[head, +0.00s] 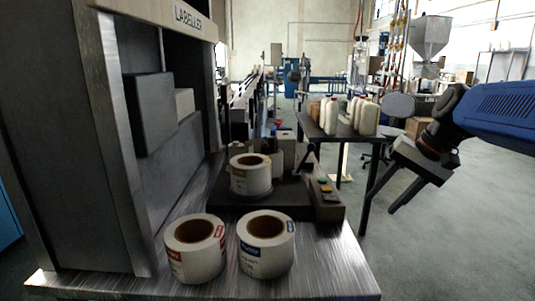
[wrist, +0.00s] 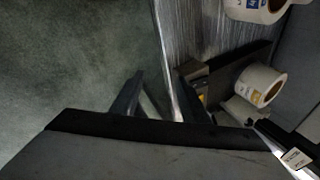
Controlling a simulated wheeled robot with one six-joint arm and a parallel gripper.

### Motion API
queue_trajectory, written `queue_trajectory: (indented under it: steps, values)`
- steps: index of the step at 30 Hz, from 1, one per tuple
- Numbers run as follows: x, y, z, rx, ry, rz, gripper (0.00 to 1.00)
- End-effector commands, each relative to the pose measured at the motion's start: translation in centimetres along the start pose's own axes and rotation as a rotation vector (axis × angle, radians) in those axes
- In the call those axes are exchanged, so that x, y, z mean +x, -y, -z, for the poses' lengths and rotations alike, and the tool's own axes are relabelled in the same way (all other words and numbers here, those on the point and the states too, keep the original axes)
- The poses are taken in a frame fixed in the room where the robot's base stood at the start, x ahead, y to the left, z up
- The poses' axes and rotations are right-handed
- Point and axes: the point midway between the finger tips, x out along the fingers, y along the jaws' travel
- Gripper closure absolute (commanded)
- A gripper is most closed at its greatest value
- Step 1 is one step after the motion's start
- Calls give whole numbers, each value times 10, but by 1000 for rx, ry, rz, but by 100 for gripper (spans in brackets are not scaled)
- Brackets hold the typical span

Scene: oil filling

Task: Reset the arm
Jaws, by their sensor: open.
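My gripper (head: 402,194) is at the right side of the head view, on my blue arm, hanging over the floor beside the metal table (head: 325,262). In the wrist view its two dark fingers (wrist: 158,100) stand apart with nothing between them. Below them are the table's edge and the grey floor. The gripper touches nothing that I can see.
Two label rolls (head: 195,247) (head: 266,244) stand at the table's front. A third roll (head: 250,175) sits on the dark labeller platform, beside a button box (head: 325,196). The labeller frame (head: 120,150) rises at left. White bottles (head: 368,117) stand on a farther table.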

Motion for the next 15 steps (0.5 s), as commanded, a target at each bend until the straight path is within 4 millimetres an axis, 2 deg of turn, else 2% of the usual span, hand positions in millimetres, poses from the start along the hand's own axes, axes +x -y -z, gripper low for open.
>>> queue_trajectory:
  steps: [1,6,15]
  values:
    - [5,-4,-17,-29,-19,-26,59]
    - [24,-27,-62,-128,-91,-118,59]
    - [57,-74,-125,-322,-220,-251,59]
